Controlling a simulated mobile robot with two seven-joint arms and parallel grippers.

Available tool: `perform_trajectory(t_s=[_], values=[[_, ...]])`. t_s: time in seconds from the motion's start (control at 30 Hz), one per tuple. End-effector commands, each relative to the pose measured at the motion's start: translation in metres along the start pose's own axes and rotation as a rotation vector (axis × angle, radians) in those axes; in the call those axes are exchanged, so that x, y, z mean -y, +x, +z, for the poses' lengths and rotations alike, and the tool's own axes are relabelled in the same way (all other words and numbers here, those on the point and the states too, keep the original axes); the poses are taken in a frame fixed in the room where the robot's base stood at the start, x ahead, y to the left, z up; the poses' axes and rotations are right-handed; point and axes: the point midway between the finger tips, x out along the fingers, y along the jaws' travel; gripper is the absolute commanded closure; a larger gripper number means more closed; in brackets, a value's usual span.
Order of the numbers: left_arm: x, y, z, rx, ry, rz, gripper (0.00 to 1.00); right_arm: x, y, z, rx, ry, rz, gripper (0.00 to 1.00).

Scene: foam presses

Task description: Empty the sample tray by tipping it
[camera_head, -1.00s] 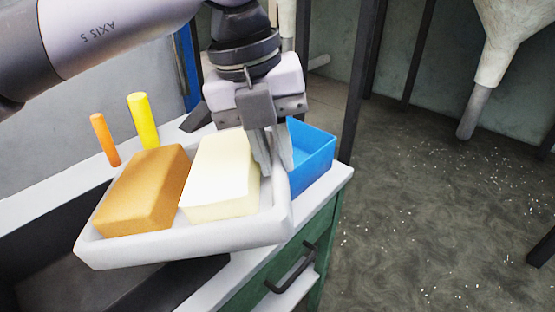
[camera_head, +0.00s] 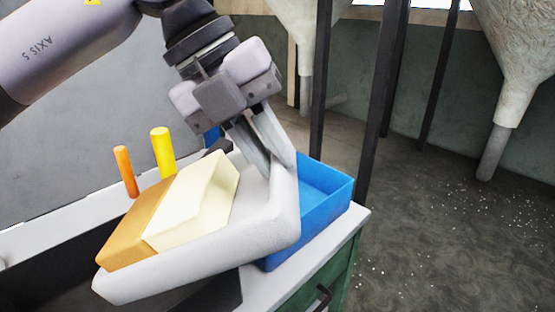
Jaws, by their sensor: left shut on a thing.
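The white sample tray (camera_head: 200,265) is held in the air, tilted with its left end low and its right end high. My left gripper (camera_head: 268,165) is shut on the tray's right-end wall. An orange-brown foam block (camera_head: 125,240) lies at the tray's low left end. A cream foam block (camera_head: 195,205) leans against it and partly covers it. Both blocks are inside the tray. The tray hangs partly over a dark recessed basin (camera_head: 55,265) in the counter. My right gripper is not in view.
A blue open bin (camera_head: 325,195) stands on the white counter just right of the tray and looks empty. An orange cylinder (camera_head: 125,172) and a yellow cylinder (camera_head: 163,153) stand upright behind the tray. Dark posts and pale hoppers (camera_head: 510,60) stand at the right.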

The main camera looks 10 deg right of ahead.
Motion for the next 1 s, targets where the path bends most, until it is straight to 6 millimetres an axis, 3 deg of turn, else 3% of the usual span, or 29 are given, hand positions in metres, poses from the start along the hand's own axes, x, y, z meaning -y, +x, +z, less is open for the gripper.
perform_trajectory(t_s=[1.0], values=[[-0.023, -0.068, 0.0, 0.001, -0.003, -0.309, 1.0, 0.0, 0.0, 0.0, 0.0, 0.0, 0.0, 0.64]])
